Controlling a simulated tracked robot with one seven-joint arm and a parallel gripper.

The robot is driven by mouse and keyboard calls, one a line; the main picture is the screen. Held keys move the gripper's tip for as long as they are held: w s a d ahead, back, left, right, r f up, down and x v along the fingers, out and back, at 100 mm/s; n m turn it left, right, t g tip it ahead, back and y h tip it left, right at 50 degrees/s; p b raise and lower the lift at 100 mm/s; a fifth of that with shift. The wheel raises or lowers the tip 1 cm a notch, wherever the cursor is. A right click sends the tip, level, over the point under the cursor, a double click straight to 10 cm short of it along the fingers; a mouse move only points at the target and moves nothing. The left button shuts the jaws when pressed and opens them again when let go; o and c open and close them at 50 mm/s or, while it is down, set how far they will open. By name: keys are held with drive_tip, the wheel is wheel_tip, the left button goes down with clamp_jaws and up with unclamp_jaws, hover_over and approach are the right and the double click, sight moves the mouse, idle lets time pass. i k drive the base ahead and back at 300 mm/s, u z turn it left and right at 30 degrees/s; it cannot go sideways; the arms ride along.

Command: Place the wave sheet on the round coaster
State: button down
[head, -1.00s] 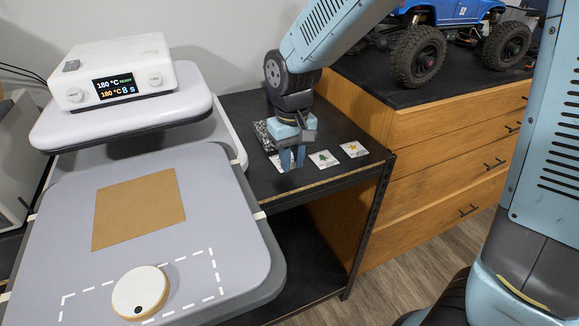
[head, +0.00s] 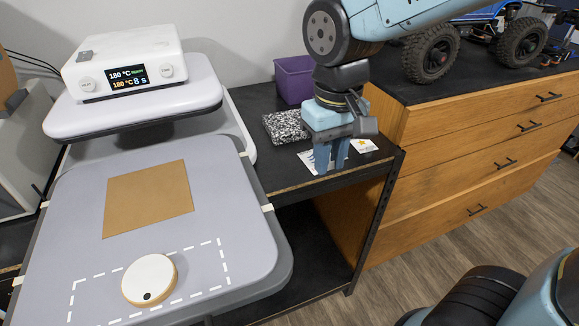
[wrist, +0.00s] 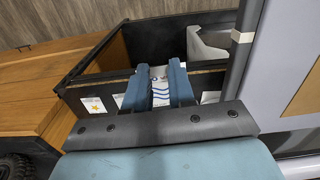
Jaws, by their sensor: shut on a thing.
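The wave sheet (wrist: 161,90) is white with blue wavy lines. It shows between the two fingers of my gripper (wrist: 163,85) in the wrist view, and the gripper is shut on it. In the head view my gripper (head: 332,172) points down over the front part of the black bench. White paper (head: 309,160) shows beside its left finger; I cannot tell there whether it is the held sheet. The round coaster (head: 150,276) is a white disc with a wooden rim and a black dot. It lies flat inside a dashed outline on the grey press bed, left of my gripper.
The heat press (head: 128,78) stands at the left, with a brown square (head: 148,199) on its grey bed (head: 75,215). A star sheet (head: 363,145), a speckled block (head: 286,127) and a purple bin (head: 294,79) are on the bench. Wooden drawers (head: 470,150) stand at right.

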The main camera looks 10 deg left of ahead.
sight(148, 273)
drive_tip(key=k, duration=1)
